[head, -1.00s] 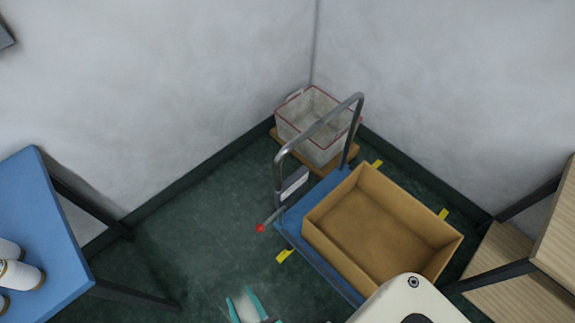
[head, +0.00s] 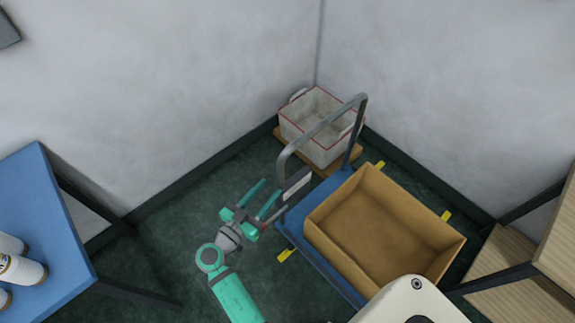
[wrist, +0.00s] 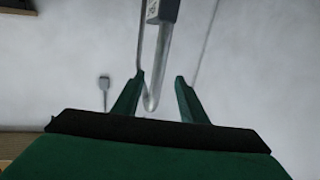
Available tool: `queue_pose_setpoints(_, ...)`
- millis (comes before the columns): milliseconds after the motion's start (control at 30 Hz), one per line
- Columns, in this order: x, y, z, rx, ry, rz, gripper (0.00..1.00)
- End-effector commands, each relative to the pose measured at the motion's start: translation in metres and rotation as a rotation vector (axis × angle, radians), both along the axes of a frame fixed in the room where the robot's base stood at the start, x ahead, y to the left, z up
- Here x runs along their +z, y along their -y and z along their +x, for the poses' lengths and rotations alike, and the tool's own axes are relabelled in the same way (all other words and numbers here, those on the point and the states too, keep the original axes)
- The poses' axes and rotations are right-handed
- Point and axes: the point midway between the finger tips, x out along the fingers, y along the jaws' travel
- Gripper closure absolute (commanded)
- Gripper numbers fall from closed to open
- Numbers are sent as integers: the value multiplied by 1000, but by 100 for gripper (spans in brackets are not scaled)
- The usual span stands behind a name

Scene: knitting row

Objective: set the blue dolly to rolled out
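The blue dolly (head: 325,269) stands on the dark green floor near the room corner, with a grey hoop handle (head: 322,124) at its far-left end. An open brown box (head: 328,234) sits on its deck. The red-tipped lever at the dolly's left corner is mostly hidden behind my gripper. In the wrist view, a grey bar (wrist: 158,55) shows between and beyond the open fingers; I cannot tell how far off it is.
A white crate with red rims (head: 315,144) stands on a wooden board (head: 291,144) behind the handle. Yellow marks (head: 287,255) lie on the floor around the dolly. A blue table (head: 45,220) with white spools is at left, wooden shelves (head: 510,270) at right. Floor left of the dolly is clear.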

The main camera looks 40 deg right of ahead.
Motion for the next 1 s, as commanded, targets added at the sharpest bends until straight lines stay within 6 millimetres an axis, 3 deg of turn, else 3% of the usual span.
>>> queue_pose_setpoints(100, 11, 7, 3, -30, 30, -24, 61)
queue_pose_setpoints(267, 12, 21, 6, -36, 35, -28, 61)
queue_pose_setpoints(700, 12, 91, 25, -35, 34, -27, 61)
queue_pose_setpoints(1000, 11, 109, 31, -31, 33, -25, 61)
